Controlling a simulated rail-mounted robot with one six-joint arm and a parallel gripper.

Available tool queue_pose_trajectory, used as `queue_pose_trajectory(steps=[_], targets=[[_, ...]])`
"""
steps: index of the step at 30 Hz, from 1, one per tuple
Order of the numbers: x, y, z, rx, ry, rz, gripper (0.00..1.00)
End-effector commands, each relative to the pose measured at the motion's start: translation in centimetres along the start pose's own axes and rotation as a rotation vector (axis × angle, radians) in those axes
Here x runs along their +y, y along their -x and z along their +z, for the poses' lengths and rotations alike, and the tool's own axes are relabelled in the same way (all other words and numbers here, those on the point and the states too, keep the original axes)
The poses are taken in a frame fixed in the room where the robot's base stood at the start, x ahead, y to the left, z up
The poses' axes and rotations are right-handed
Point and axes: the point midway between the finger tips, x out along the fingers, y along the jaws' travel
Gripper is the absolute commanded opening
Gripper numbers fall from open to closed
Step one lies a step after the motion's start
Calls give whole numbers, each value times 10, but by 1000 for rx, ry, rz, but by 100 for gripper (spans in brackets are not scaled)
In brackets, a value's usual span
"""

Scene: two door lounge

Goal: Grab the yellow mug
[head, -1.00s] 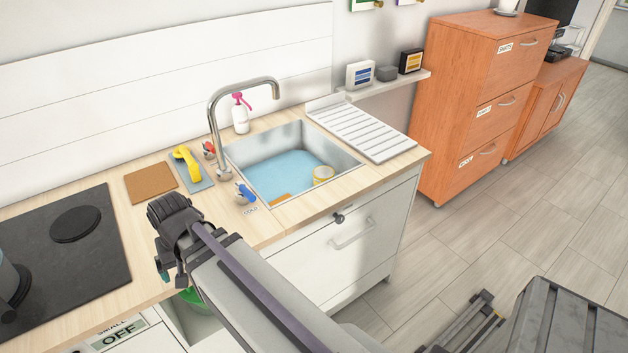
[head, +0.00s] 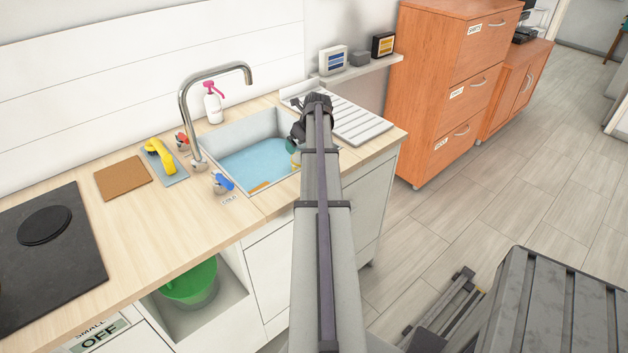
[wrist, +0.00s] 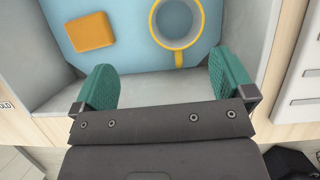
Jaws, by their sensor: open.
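The yellow mug (wrist: 178,22) stands in the water-filled sink, seen from above in the wrist view, with its handle pointing toward my gripper. In the head view only a sliver of the mug (head: 296,160) shows, as my arm covers the rest. My gripper (wrist: 165,78) is open and empty over the near side of the sink. Its green fingers are spread apart, and the mug's handle lies ahead of the gap, nearer the right finger.
An orange-yellow sponge-like block (wrist: 90,32) lies in the sink (head: 247,131) left of the mug. The faucet (head: 190,115) arches at the sink's left. A soap bottle (head: 213,103) stands behind, and a ribbed drainboard (head: 362,122) lies to the right.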

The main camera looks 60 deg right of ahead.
Motion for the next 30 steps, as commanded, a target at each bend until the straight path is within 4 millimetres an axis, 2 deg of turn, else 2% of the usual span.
queue_pose_trajectory(steps=[1,2,7,15,21,27,30], targets=[[-14,-8,-6,6,-20,-7,100],[-18,-7,-7,8,-26,-9,100],[-19,-9,-8,11,-30,-11,100],[-20,-61,-11,11,-29,-11,100],[-19,-65,-9,11,-28,-11,100],[-20,-106,-12,11,-26,-10,100],[-20,-116,-11,11,-27,-11,100]])
